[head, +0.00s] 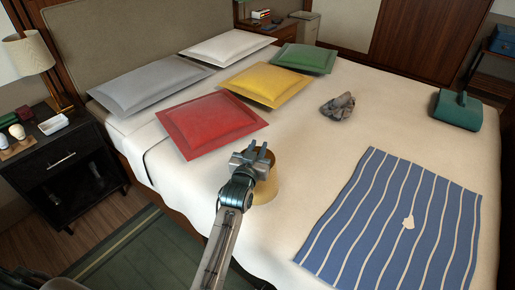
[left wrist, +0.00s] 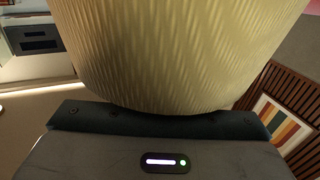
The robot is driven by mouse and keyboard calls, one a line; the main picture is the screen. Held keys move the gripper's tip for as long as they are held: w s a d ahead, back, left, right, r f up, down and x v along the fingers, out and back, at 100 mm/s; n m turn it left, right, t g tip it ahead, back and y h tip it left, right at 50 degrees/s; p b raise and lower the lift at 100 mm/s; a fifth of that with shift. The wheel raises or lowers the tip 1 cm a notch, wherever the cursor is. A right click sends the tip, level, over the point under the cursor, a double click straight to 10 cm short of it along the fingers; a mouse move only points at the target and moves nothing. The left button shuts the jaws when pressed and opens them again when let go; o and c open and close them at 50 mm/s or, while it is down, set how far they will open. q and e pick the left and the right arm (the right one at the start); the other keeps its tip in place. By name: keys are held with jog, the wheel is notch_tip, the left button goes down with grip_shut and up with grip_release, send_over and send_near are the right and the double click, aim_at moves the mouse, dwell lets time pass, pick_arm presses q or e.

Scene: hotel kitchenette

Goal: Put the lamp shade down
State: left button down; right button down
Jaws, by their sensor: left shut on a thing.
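My left gripper (head: 257,158) is shut on the lamp shade (head: 267,188), a cream-yellow piece mostly hidden behind the gripper in the head view. In the left wrist view the lamp shade (left wrist: 180,50) is large, with a ribbed surface, and fills the top middle right at the jaws. In the head view the gripper and shade are over the near left part of the bed (head: 310,165), below the red pillow. I cannot tell whether the shade touches the bed. My right gripper is not in view.
Red (head: 212,123), yellow (head: 266,83), green (head: 303,58), grey (head: 150,83) and white (head: 228,47) pillows lie on the bed. A blue striped cloth (head: 390,225), a crumpled grey cloth (head: 338,106) and a green case (head: 456,110) lie right. A nightstand (head: 62,165) bears another lamp (head: 28,55).

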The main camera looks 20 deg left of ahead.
pick_arm(q)
jog(key=c, duration=1.2)
grip_release()
jog(key=shift+f, duration=0.1)
jog(key=shift+c, duration=0.2)
jog(key=shift+s, duration=0.3)
jog(key=s, duration=1.1)
jog(key=s+a+f+g, duration=0.2)
jog(key=s+f+g, duration=0.2)
jog(key=s, duration=0.5)
jog(key=s+a+f+g, duration=0.3)
jog(key=s+f+g, duration=0.1)
jog(key=s, duration=0.5)
jog(key=s+a+f+m+g, duration=0.1)
jog(key=s+f+g, duration=0.3)
jog(key=s, duration=0.6)
jog(key=shift+a+f+g+y, duration=0.35)
jog(key=shift+a+g, duration=0.3)
jog(key=shift+g, duration=0.55)
